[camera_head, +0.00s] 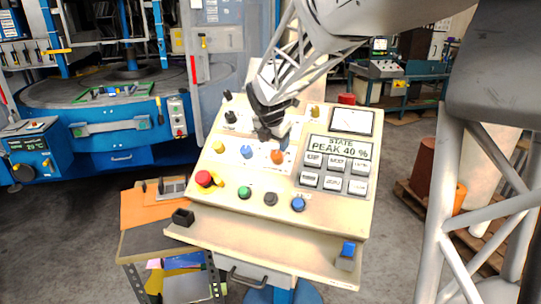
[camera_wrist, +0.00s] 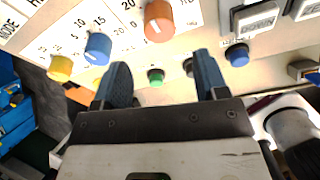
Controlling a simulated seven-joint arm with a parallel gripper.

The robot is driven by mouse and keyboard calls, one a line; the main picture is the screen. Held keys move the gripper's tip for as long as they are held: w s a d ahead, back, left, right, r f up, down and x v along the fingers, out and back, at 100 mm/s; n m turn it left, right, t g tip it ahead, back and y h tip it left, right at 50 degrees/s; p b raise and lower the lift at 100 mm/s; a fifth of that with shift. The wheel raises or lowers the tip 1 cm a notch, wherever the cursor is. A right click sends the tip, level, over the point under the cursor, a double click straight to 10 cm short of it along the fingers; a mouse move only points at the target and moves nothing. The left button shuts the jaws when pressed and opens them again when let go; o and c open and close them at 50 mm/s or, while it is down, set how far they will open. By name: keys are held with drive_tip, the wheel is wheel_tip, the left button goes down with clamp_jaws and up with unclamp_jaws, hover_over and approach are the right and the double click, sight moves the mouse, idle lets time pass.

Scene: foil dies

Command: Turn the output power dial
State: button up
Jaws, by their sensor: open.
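The sloped cream control panel (camera_head: 225,215) carries a row of a yellow dial (camera_head: 218,147), a blue dial (camera_head: 246,152) and an orange dial (camera_head: 277,157). In the wrist view, the yellow dial (camera_wrist: 61,67), blue dial (camera_wrist: 97,48) and larger orange dial (camera_wrist: 158,20) have printed number scales. I cannot read which one is labelled output power. My gripper (camera_head: 270,132) is over the panel, just above the dial row. In the wrist view, my gripper's (camera_wrist: 161,60) two fingers are apart with nothing held between them.
A red button (camera_head: 204,179), green button (camera_head: 244,192) and blue button (camera_head: 298,204) sit below the dials. Grey keys (camera_head: 336,163) are at the right, under a meter (camera_head: 350,122). Black knobs (camera_head: 230,117) stand at upper left. A blue-topped block (camera_head: 347,254) lies on the front ledge.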

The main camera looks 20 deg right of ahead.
sight(275, 155)
drive_tip(key=shift+x, duration=3.9)
drive_tip(key=shift+c, duration=0.3)
drive_tip(key=c, duration=0.9)
